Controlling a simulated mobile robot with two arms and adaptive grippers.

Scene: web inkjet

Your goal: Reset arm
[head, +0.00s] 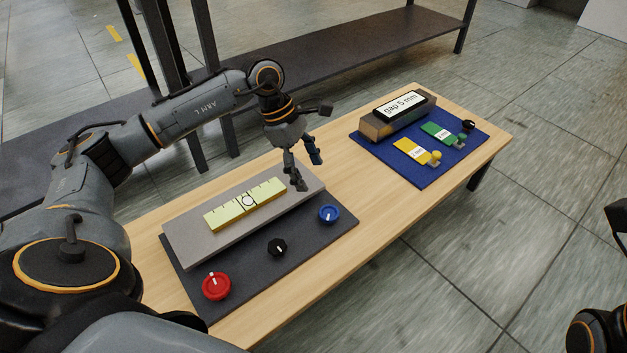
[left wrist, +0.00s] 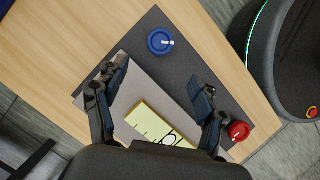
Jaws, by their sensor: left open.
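My left gripper (head: 307,173) is open and empty. It hangs fingers down above the far right end of a raised grey plate (head: 190,247), apart from the things below it. In the left wrist view its two spread fingers (left wrist: 157,76) frame part of the plate and the dark mat. A pale yellow strip (head: 270,189) with tick marks and a round mark lies on the plate. Parts of my right arm (head: 598,332) show at the lower right edge; its gripper is not visible.
A dark mat (head: 310,252) holds a red knob (head: 216,287), a black knob (head: 277,248) and a blue knob (head: 329,214). A blue mat (head: 422,178) holds a "gap 5 mm" block (head: 401,105), a yellow tag (head: 411,152) and a green tag (head: 437,133). Bare wood lies between the mats.

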